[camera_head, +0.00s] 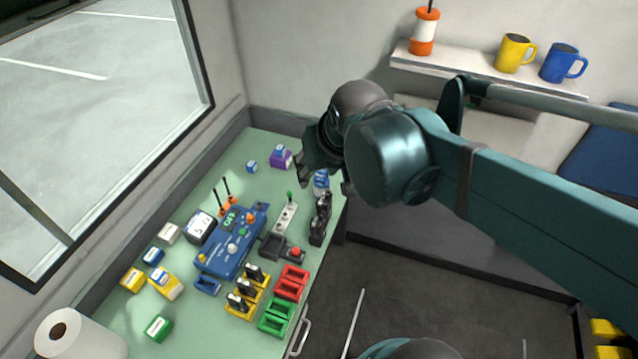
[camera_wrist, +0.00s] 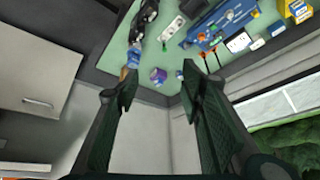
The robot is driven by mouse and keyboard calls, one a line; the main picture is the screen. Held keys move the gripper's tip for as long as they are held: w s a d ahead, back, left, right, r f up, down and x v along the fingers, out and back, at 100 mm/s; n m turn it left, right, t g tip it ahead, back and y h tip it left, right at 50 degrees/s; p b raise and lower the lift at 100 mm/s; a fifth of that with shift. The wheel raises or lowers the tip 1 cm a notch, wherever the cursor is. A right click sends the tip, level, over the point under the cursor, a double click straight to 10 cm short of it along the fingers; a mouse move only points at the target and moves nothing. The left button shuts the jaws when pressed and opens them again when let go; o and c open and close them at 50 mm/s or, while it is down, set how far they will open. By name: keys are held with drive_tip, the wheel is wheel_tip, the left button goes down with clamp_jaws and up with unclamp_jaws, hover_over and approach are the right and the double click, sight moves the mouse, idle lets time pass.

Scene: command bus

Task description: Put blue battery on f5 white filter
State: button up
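My gripper (camera_head: 322,168) hangs over the far right part of the green bench; the wrist view shows its fingers (camera_wrist: 160,70) wide apart with nothing between them. A blue-and-white piece (camera_head: 320,183) stands just below it, partly hidden, and shows near the left fingertip in the wrist view (camera_wrist: 133,58). A small blue block (camera_head: 252,166) and a purple block with a blue-and-white top (camera_head: 281,157) stand at the far end. A white block (camera_head: 168,234) and another blue block (camera_head: 153,256) stand at the left. I cannot read an f5 label or tell which piece is the blue battery.
A blue control box (camera_head: 231,241) stands mid-bench (camera_head: 190,305). Red (camera_head: 291,283), green (camera_head: 276,317) and yellow (camera_head: 238,311) holders stand in front, the yellow ones with black-and-white pieces. Yellow blocks (camera_head: 132,280) and a paper roll (camera_head: 78,338) are at the left.

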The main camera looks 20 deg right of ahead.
drive_tip(key=shift+n+t, duration=0.6)
drive_tip(key=shift+n, duration=0.2)
drive_tip(key=shift+s+a+f, duration=0.1)
drive_tip(key=shift+s+a, duration=0.15)
drive_tip(key=shift+s, duration=0.55)
drive_tip(key=shift+s+a+f, duration=0.1)
drive_tip(key=shift+s+a, duration=0.15)
drive_tip(key=shift+s, duration=0.55)
drive_tip(key=shift+s+a+f, duration=0.1)
drive_tip(key=shift+s+a, duration=0.15)
drive_tip(key=shift+s, duration=0.55)
drive_tip(key=shift+f, duration=0.1)
wheel_tip(320, 180, down, 5)
drive_tip(key=b, duration=0.5)
drive_tip(key=shift+f+b, duration=0.2)
drive_tip(key=shift+b, duration=0.1)
